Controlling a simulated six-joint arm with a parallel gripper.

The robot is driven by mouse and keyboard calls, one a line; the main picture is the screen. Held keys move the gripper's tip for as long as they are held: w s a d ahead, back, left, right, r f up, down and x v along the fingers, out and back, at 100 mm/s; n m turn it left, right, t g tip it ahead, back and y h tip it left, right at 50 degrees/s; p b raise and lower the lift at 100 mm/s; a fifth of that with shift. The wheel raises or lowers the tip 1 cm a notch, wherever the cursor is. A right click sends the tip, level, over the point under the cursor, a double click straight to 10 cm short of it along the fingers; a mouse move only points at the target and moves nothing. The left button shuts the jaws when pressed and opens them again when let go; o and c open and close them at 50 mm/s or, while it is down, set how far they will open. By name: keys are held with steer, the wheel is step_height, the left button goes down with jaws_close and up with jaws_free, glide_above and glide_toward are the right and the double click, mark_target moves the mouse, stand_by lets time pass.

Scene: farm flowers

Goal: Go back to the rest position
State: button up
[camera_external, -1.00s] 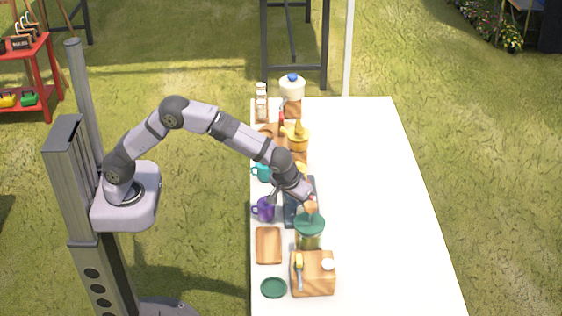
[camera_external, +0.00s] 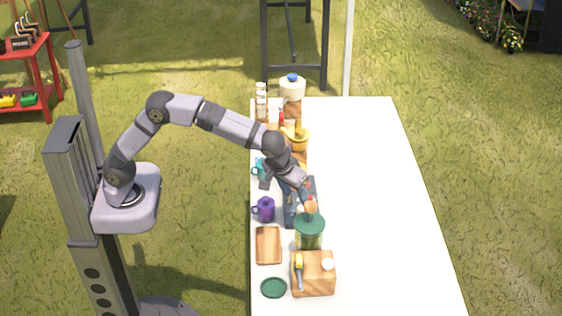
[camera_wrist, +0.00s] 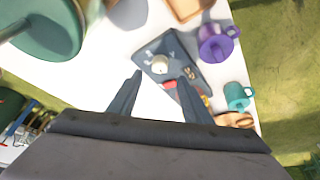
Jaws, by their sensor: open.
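My gripper (camera_external: 288,192) hangs over the left part of the white table (camera_external: 385,200), above a dark grey tray (camera_external: 291,213). In the wrist view the two fingers of my gripper (camera_wrist: 163,88) are apart, with nothing between them. The dark tray (camera_wrist: 188,68) lies below and beyond the fingertips, with a small pale round thing (camera_wrist: 159,66) and a red thing (camera_wrist: 170,85) on it. My arm hides part of the tray in the external view.
A purple mug (camera_external: 265,209) and a teal mug (camera_external: 262,166) stand at the table's left edge. A green-lidded jar (camera_external: 309,232), a wooden block (camera_external: 314,274), a wooden tray (camera_external: 268,244) and a green plate (camera_external: 273,288) are nearer the front. The table's right side is clear.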

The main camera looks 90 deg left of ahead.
steer(key=shift+s, duration=0.1)
steer(key=s+a+r+m+g+h+p, duration=0.1)
steer(key=s+m+p, duration=0.3)
steer(key=s, duration=1.1)
steer(key=s+a+r+m+g+h+p, duration=0.1)
steer(key=s+a+m+p, duration=0.3)
steer(key=s, duration=1.1)
steer(key=m+g+h+p, duration=0.1)
steer(key=p, duration=0.2)
steer(key=shift+s, duration=0.15)
